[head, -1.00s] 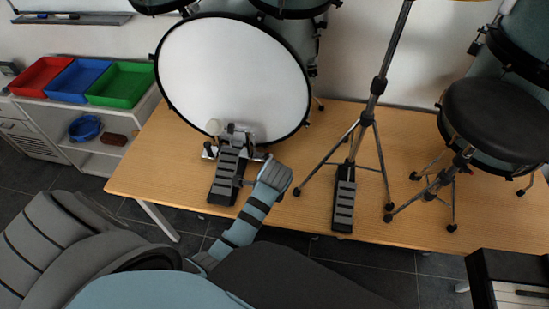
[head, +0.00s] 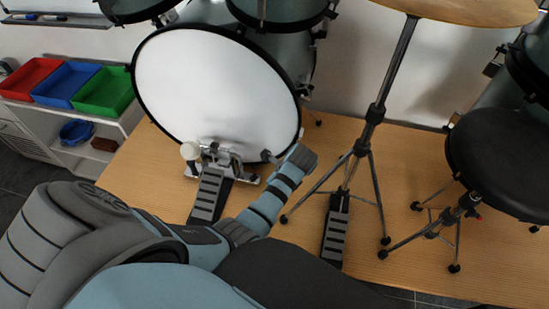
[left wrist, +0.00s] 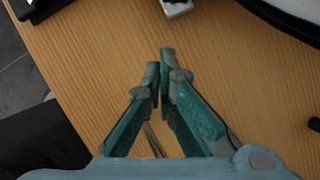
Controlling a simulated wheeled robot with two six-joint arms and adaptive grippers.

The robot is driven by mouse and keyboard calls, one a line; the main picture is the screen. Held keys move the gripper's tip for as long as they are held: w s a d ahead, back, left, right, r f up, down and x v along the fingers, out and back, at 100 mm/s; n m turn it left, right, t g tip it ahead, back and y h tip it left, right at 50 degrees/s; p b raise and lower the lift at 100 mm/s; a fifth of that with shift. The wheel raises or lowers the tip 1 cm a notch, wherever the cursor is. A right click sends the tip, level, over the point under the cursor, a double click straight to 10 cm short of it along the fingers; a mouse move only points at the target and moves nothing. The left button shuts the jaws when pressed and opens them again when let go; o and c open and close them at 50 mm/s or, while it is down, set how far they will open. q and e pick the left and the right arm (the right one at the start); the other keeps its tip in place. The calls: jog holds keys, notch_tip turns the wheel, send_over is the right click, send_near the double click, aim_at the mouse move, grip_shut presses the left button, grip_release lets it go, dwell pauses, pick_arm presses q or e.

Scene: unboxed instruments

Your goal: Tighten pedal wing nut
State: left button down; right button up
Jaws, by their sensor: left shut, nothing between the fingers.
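I cannot make out the wing nut. My left gripper (left wrist: 160,68) is shut and empty above bare wood in the left wrist view. A pale metal piece (left wrist: 176,7), perhaps part of the pedal, lies ahead of its tips at the top edge. In the head view my left wrist is right of the pedal, apart from it. My right gripper is not in view.
The bass drum (head: 215,88) rises behind the pedal. A cymbal stand (head: 372,115) with its own pedal (head: 335,232) stands to the right, near my left wrist. A black stool (head: 505,160) is farther right. Trays (head: 103,91) sit on a shelf at the left.

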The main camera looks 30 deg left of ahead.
aim_at(254, 176)
pick_arm(q)
jog(key=b+x, duration=0.1)
jog(key=x, duration=0.2)
jog(key=b+x, duration=0.1)
jog(key=x, duration=0.2)
jog(key=shift+w+a+f, duration=0.15)
jog(key=shift+w, duration=0.1)
jog(key=a, duration=0.2)
jog(key=shift+w+a, duration=0.1)
jog(key=shift+a, duration=0.2)
jog(key=shift+a+r, duration=0.35)
jog(key=shift+a, duration=0.2)
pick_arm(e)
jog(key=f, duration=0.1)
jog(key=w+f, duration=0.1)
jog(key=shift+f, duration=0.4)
